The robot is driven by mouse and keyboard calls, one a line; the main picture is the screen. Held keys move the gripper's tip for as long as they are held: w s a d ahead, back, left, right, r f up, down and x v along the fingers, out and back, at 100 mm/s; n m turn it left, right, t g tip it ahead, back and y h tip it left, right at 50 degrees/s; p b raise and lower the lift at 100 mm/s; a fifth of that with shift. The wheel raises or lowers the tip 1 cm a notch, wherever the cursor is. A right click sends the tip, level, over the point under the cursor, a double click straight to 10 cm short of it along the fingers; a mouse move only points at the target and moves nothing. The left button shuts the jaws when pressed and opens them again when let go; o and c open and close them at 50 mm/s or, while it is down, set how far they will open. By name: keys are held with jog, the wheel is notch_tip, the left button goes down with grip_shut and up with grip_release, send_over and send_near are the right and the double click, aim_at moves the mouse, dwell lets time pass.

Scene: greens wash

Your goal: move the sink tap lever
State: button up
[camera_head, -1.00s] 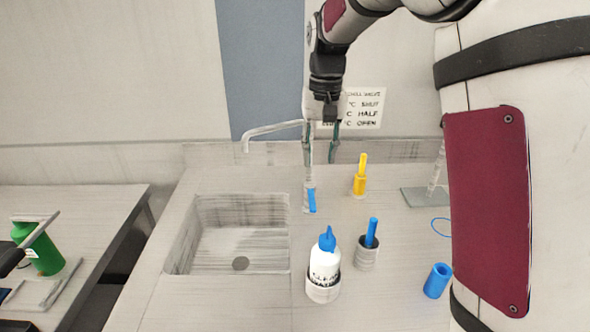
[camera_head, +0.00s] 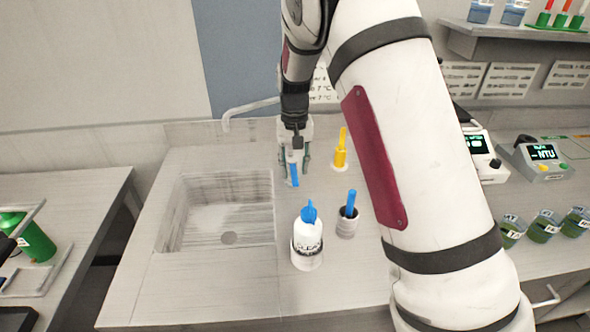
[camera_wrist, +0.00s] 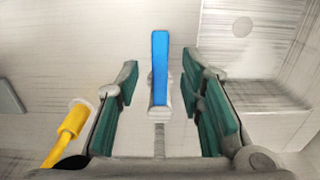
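The sink tap has a pale curved spout (camera_head: 250,106) at the back edge of the sink. Its blue lever (camera_head: 294,178) stands at the right of the basin and also shows in the wrist view (camera_wrist: 160,68) as an upright blue bar on a pale base. My gripper (camera_head: 294,162) is just above and around the lever. In the wrist view its green-padded fingers (camera_wrist: 160,82) are open, one on each side of the lever, with a visible gap on both sides. My gripper hides part of the tap body in the head view.
A yellow-handled fitting (camera_head: 341,152) stands close right of my gripper. A white bottle with a blue cap (camera_head: 306,245) and a holder with a blue stick (camera_head: 348,218) stand in front. The sink basin (camera_head: 228,225) is empty. Jars of green liquid (camera_head: 543,230) stand far right.

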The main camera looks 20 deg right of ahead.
jog(key=shift+f, duration=0.95)
grip_shut()
jog(key=shift+d, duration=0.1)
jog(key=shift+w+d+n+b, duration=0.1)
jog(key=shift+d+n+b, duration=0.5)
jog(key=shift+d+n, duration=0.75)
jog(key=shift+w+d+n+b, duration=0.1)
jog(key=shift+d+n+b, duration=0.5)
jog(key=shift+n, duration=1.35)
